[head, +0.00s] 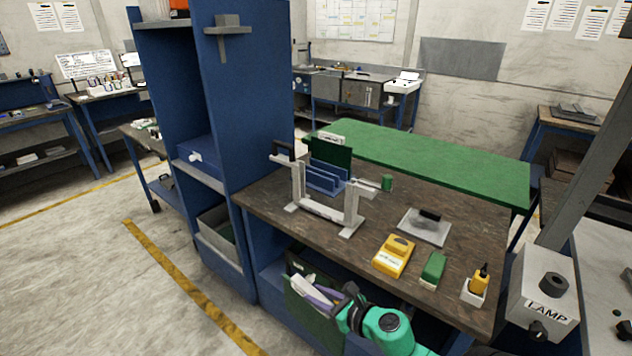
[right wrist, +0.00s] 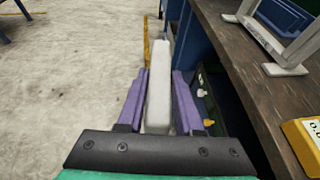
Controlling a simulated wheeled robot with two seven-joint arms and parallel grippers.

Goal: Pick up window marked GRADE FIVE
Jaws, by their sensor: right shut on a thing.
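My right gripper (head: 312,291) is at the front of the workbench, below its top. In the right wrist view its purple fingers (right wrist: 160,80) are shut on a long white block (right wrist: 160,98), which lies between them and points away from the wrist. Part of the white block (head: 299,284) also shows in the head view, against a dark green bin under the bench. My left gripper is not in view.
The bench top (head: 270,205) carries a pale metal frame (head: 325,212), a blue rack (head: 322,180), a plate with a black handle (head: 425,227), a yellow meter (head: 394,256) and a green block (head: 433,269). A tall blue cabinet (head: 255,100) stands left. The floor further left is clear.

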